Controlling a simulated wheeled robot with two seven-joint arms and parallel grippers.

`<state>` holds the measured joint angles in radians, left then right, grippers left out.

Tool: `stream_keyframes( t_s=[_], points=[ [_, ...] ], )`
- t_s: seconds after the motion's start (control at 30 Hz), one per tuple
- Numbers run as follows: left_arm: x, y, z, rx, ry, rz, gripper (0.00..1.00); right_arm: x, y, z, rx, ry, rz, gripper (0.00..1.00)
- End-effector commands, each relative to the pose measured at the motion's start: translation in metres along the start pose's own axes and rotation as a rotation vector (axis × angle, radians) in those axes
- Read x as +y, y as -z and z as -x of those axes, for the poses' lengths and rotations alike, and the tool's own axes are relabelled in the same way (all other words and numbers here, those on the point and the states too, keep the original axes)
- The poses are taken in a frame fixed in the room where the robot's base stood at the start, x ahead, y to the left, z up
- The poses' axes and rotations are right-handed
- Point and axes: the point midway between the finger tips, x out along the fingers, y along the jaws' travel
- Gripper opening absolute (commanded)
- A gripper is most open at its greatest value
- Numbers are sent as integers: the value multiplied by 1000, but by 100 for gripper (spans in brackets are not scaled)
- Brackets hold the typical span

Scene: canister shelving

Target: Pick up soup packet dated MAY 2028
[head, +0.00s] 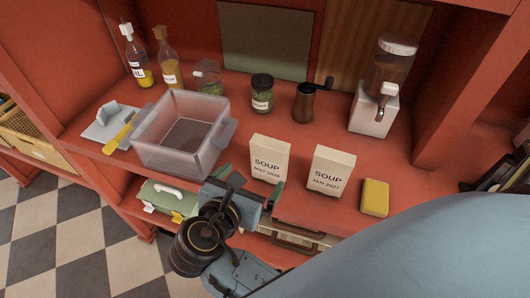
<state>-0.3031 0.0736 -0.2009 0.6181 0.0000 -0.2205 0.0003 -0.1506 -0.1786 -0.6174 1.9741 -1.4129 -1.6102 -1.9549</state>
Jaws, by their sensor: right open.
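The soup packet marked MAY 2028 (269,157) stands upright near the front edge of the red shelf. A second soup packet, marked JAN 2027 (330,172), stands upright to its right. My right gripper (256,190) is open and empty just in front of the MAY 2028 packet, at the shelf's front edge. Its fingers overlap the lower part of that packet in the picture; I cannot tell whether they touch it. My left gripper is not in view.
A clear bin (180,165) stands left of the packets. A yellow sponge (375,197) lies to the right. Behind are a jar (262,95), a grinder (304,102) and a dispenser (374,110). Bottles (168,62) stand at back left. Bare shelf lies behind the packets.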

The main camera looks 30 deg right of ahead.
Motion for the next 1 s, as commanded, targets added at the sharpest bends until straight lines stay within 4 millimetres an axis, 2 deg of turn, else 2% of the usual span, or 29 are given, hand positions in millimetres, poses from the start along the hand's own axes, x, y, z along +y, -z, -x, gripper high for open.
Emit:
stream_keyframes(
  t_s=[0.3, 0.57, 0.83, 1.0],
  points=[
    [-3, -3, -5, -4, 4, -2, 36, -1, 0, -59, -5, 4, 3, 100],
    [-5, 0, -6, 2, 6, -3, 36, -1, 0, -81, -1, 2, 3, 100],
    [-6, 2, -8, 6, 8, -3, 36, -2, 1, -119, -3, 2, 3, 100],
    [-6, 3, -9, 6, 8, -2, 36, -2, 1, -129, 0, 1, 2, 100]
  ],
)
